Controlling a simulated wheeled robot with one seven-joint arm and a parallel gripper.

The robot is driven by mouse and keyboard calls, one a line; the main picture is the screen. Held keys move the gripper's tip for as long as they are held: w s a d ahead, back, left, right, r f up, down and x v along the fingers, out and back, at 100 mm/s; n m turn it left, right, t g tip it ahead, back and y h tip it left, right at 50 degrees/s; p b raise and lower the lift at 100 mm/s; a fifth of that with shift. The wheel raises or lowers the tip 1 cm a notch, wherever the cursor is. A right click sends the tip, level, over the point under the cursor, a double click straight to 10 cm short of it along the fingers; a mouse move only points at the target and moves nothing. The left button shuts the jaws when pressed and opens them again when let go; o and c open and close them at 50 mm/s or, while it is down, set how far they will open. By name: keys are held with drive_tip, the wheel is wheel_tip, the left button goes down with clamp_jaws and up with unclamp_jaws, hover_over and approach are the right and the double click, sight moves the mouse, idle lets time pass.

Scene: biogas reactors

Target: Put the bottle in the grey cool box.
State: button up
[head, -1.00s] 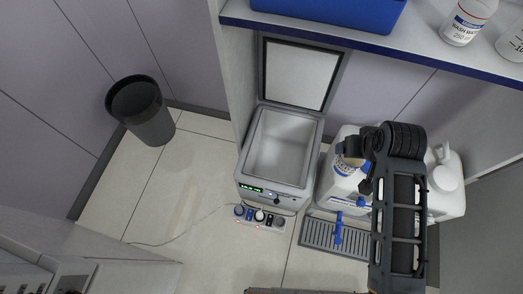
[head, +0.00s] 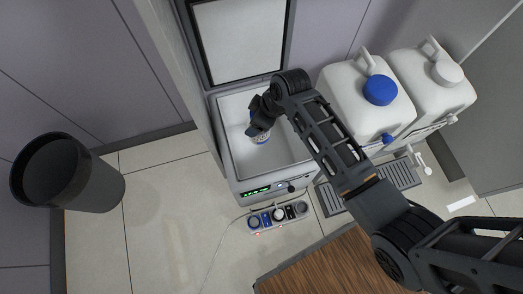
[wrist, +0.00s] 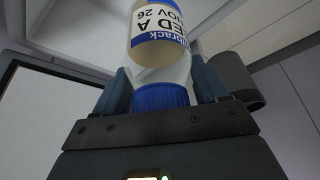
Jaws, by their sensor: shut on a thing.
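The grey cool box (head: 222,163) stands open on the floor, its lid (head: 240,40) raised at the back. My gripper (head: 261,122) is over the box opening in the head view. It is shut on the bottle (head: 260,138), which has a white label with a blue band and is mostly hidden by my gripper and arm. In the wrist view the bottle (wrist: 160,45) stands between the two fingers (wrist: 160,90), its blue cap (wrist: 160,97) nearest the palm. I cannot tell whether the bottle touches the box floor.
A dark bin (head: 66,172) stands at left. Two white canisters, one with a blue cap (head: 380,90) and one with a white cap (head: 447,72), stand right of the box above a grey drip grate (head: 395,177). A control strip (head: 278,216) lies in front of the box.

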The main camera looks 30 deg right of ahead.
wheel_tip(320, 180, down, 31)
drive_tip(key=n+g+y+b, duration=0.1)
drive_tip(key=n+b, duration=0.5)
drive_tip(key=b, duration=1.4)
drive_tip(key=shift+s+a+g+y, duration=0.15)
drive_tip(key=shift+a+g+y, duration=0.15)
drive_tip(key=shift+g, duration=0.2)
drive_tip(key=shift+f, duration=0.15)
drive_tip(key=o, duration=1.5)
drive_tip(key=shift+p+v, duration=2.35)
drive_tip(key=shift+v, duration=1.55)
